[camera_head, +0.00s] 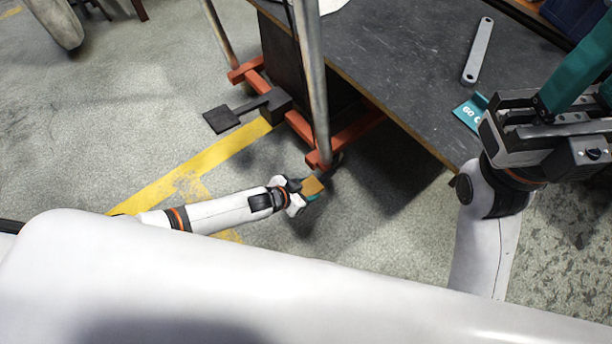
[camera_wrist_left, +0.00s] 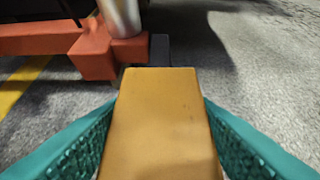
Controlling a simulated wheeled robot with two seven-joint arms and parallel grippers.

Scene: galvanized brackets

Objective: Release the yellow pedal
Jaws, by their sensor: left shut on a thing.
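The yellow pedal (camera_head: 314,186) is at the foot of an upright metal post, low over the floor. In the left wrist view the pedal (camera_wrist_left: 162,125) fills the middle as a flat yellow-orange plate, with a dark stem behind it. My left gripper (camera_head: 306,192) is shut on the pedal, one teal finger along each side. In the left wrist view the fingers (camera_wrist_left: 160,110) lie against both edges of the plate. My right gripper (camera_head: 590,75) is at the right, over the table edge, with teal fingers partly cut off by the frame.
A red-orange frame (camera_head: 299,126) with metal posts stands just beyond the pedal. A dark-topped table (camera_head: 400,55) holds a grey flat bar (camera_head: 478,50) and a teal sign (camera_head: 470,112). A black pedal-like plate (camera_head: 221,119) is at the left. Open floor lies to the left.

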